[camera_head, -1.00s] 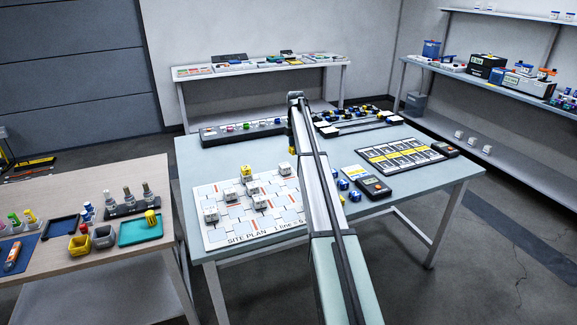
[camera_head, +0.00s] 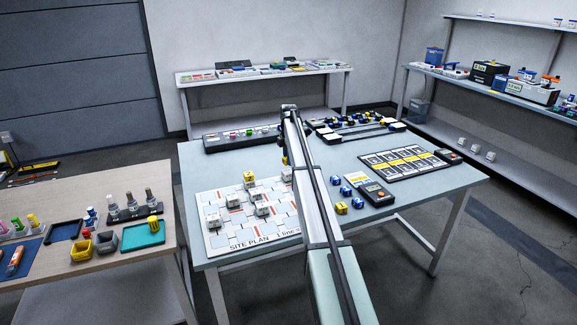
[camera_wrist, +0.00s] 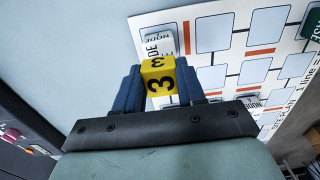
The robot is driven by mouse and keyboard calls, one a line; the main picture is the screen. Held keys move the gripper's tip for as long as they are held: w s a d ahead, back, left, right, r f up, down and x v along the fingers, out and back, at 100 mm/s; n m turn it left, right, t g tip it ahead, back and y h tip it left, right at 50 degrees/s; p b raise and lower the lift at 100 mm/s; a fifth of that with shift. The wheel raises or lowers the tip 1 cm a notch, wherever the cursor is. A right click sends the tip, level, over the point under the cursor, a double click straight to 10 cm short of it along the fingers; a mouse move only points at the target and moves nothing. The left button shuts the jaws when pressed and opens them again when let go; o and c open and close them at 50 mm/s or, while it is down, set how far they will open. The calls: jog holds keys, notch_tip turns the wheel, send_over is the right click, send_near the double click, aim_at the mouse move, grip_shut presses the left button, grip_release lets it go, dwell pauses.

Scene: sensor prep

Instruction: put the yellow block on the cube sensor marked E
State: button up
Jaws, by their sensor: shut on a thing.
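My gripper (camera_wrist: 161,85) is shut on a yellow block (camera_wrist: 159,76) marked 3, held between its two blue fingers. In the head view my arm hides most of the gripper, near the back right of the site plan board (camera_head: 217,243). White cube sensors stand on the board, one at its back right (camera_head: 287,175). Another cube (camera_head: 250,187) has a different yellow block (camera_head: 248,176) on top. In the wrist view a white cube (camera_wrist: 160,41) marked NODE is just beyond the held block.
A yellow block (camera_head: 341,208) and several blue blocks (camera_head: 346,191) lie right of my arm, beside a handheld device (camera_head: 377,193). A dark rack (camera_head: 240,137) stands behind the board. A card mat (camera_head: 410,162) lies at the right.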

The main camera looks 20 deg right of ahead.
jog(key=shift+f, duration=1.85)
jog(key=shift+f, duration=0.15)
jog(key=o, duration=1)
jog(key=shift+o, duration=0.2)
notch_tip(320, 180, up, 12)
jog(key=shift+r, duration=0.2)
